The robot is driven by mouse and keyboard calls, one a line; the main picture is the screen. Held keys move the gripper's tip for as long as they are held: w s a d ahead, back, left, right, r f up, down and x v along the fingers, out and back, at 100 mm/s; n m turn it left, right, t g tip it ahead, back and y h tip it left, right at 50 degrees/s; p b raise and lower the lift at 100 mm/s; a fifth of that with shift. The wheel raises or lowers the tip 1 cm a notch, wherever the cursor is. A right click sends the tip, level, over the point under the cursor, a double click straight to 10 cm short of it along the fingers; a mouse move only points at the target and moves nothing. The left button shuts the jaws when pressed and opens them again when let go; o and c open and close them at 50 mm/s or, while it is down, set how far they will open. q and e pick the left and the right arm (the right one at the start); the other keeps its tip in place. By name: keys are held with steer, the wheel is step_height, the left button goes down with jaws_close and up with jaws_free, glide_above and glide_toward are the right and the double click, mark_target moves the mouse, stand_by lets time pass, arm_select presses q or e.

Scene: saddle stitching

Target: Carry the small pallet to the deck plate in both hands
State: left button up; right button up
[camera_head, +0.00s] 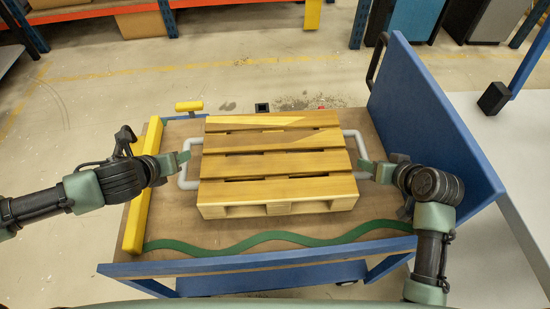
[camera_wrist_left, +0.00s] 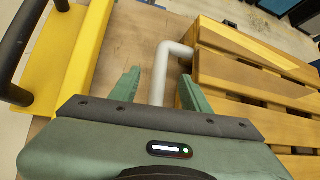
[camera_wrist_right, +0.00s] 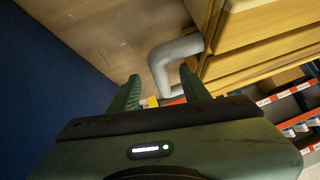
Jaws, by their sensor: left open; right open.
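The small wooden pallet (camera_head: 272,165) lies flat on the brown top of a blue-framed cart. A grey bar handle (camera_head: 187,184) sticks out on its left side and another (camera_head: 350,133) on its right. My left gripper (camera_head: 184,157) is open at the left handle; in the left wrist view the handle (camera_wrist_left: 160,72) runs between the two fingers (camera_wrist_left: 158,90). My right gripper (camera_head: 374,170) is open at the right handle; in the right wrist view that handle (camera_wrist_right: 162,68) reaches between its fingers (camera_wrist_right: 160,92). I cannot tell which surface is the deck plate.
A yellow bar (camera_head: 142,190) edges the cart's left side. A blue panel (camera_head: 430,115) stands upright on its right. A wavy green strip (camera_head: 280,237) lies along the near edge. A grey surface (camera_head: 500,150) is at the right. Shelving stands behind; open floor lies between.

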arm_select(q)
steer(key=x, duration=0.7)
steer(key=shift+w+f, duration=0.25)
steer(key=shift+w, duration=0.05)
arm_select(e)
steer(key=x, duration=0.7)
steer(key=shift+w+f, duration=0.25)
steer(key=shift+w, duration=0.05)
arm_select(q)
jaws_close()
arm_select(e)
jaws_close()
arm_select(q)
steer(key=shift+w+d+r, duration=0.1)
steer(key=shift+w+r, duration=0.05)
steer(key=shift+r, duration=0.15)
arm_select(e)
steer(key=shift+w+r, duration=0.15)
steer(key=shift+r, duration=0.2)
